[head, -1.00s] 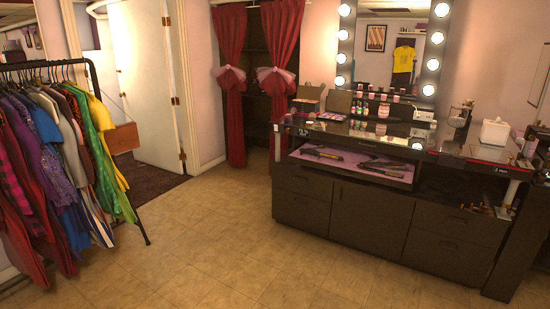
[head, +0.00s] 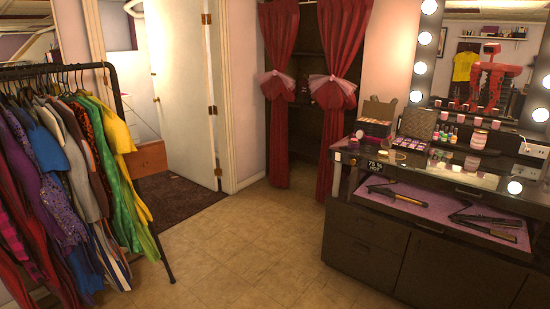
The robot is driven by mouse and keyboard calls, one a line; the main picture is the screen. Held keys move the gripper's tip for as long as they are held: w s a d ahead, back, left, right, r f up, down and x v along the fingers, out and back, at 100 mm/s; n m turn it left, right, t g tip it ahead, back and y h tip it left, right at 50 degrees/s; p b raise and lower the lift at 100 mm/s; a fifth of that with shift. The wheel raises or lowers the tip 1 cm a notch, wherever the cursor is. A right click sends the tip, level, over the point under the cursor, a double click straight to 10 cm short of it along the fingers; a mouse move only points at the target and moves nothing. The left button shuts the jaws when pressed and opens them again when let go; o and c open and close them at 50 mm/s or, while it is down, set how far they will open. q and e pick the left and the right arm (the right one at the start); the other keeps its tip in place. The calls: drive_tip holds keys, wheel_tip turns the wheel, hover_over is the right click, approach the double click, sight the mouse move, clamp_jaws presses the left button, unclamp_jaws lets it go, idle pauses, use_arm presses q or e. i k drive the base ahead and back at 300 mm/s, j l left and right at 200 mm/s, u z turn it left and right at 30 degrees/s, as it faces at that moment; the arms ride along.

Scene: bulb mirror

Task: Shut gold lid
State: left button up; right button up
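On the near left end of the dark dressing counter (head: 484,174) stands a small round compact-like item (head: 355,139) with a gold tint and what looks like a raised round part. It is too small to tell whether this is the gold lid. An open palette box (head: 376,118) with its flap up and a second open palette (head: 412,136) stand behind it. Neither of my grippers is in view.
The counter has an open drawer with a curling iron (head: 395,195) and a flat iron (head: 484,226). Jars and bottles (head: 445,133) stand on top. A clothes rack (head: 122,130) is at left. The tiled floor (head: 250,245) between is clear.

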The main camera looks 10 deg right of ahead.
sight(386, 143)
drive_tip(key=i, duration=3.3)
drive_tip(key=i+z, duration=0.1)
drive_tip(key=i, duration=0.5)
drive_tip(key=i+z, duration=0.1)
drive_tip(key=i, duration=0.5)
drive_tip(key=i+j+z, duration=0.1)
drive_tip(key=i, duration=0.5)
drive_tip(key=i+j+z, duration=0.15)
drive_tip(key=i, duration=0.45)
drive_tip(key=i+z, duration=0.7)
drive_tip(key=i+j+z, duration=0.2)
drive_tip(key=z, duration=0.15)
drive_tip(key=i+z, duration=0.1)
drive_tip(key=z, duration=0.4)
drive_tip(key=i+j+z, duration=0.1)
drive_tip(key=z, duration=0.35)
drive_tip(key=i+j+z, duration=0.1)
drive_tip(key=z, duration=0.4)
drive_tip(key=j+z, duration=0.3)
drive_tip(key=z, duration=0.2)
drive_tip(key=j+z, duration=0.2)
drive_tip(key=z, duration=0.25)
drive_tip(key=i+j+z, duration=0.15)
drive_tip(key=z, duration=0.2)
drive_tip(key=i+j+z, duration=0.15)
drive_tip(key=z, duration=0.25)
drive_tip(key=i+j+z, duration=0.1)
drive_tip(key=j+z, duration=0.25)
drive_tip(key=l, duration=0.1)
